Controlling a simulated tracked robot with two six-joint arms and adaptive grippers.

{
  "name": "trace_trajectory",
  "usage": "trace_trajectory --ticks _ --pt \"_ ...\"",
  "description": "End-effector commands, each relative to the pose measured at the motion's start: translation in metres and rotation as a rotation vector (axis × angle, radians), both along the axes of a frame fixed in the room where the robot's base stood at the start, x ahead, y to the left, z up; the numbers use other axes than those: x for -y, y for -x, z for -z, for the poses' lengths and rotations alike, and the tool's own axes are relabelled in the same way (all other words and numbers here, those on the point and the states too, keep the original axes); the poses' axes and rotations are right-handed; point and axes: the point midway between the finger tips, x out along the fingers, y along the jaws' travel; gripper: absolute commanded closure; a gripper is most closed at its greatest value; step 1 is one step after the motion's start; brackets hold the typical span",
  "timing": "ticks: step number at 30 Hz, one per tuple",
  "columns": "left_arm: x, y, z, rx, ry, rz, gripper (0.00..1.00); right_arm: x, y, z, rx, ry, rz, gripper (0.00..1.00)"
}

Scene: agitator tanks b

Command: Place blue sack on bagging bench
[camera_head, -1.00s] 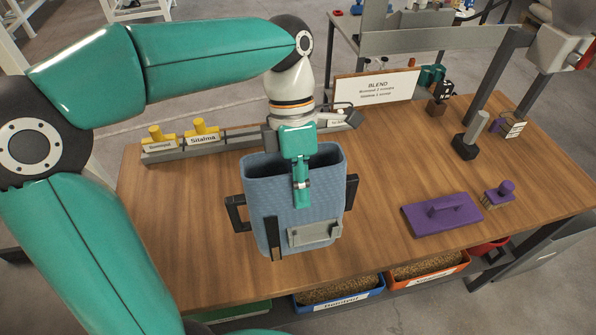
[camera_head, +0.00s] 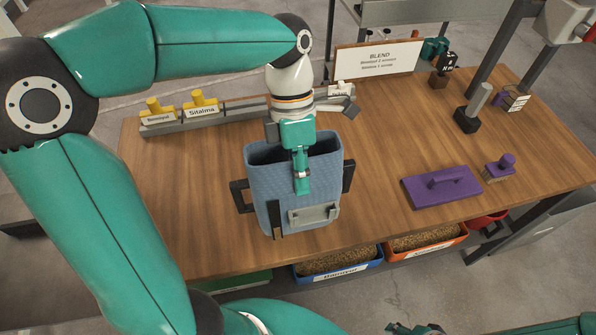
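The blue sack (camera_head: 262,190) is upright and open at the top, with dark side handles and a grey plate on its front. It is over the front middle of the wooden bagging bench (camera_head: 370,165); whether its base touches the wood I cannot tell. My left gripper (camera_head: 302,182) reaches down over the sack's near rim and looks shut on it, with one teal finger outside the front wall. The other finger is hidden. My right gripper (camera_head: 415,328) shows only partly at the bottom edge, apart from the sack, its fingers unclear.
A grey rack with yellow-handled pieces (camera_head: 202,105) and a BLEND sign (camera_head: 378,58) stand at the back. A purple board (camera_head: 442,187) and purple-handled stamp (camera_head: 500,168) lie to the right. Grain bins (camera_head: 338,268) sit below the front edge. Wood between sack and board is clear.

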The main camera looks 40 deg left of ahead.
Motion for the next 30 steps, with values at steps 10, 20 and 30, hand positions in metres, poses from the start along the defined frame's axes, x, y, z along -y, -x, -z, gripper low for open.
trace_trajectory --ticks 10,20,30 --pt "0.0 0.0 -0.001 0.0 0.0 -0.001 0.69 0.0 0.0 0.0 0.0 0.0 0.0 0.51" --pt "-0.01 -0.009 -0.032 0.004 0.0 -0.003 0.69 0.0 0.0 -0.003 0.0 0.0 0.0 0.51" --pt "-0.03 -0.026 -0.093 0.003 0.0 -0.003 0.69 0.0 0.0 -0.009 0.0 0.0 0.0 0.51"
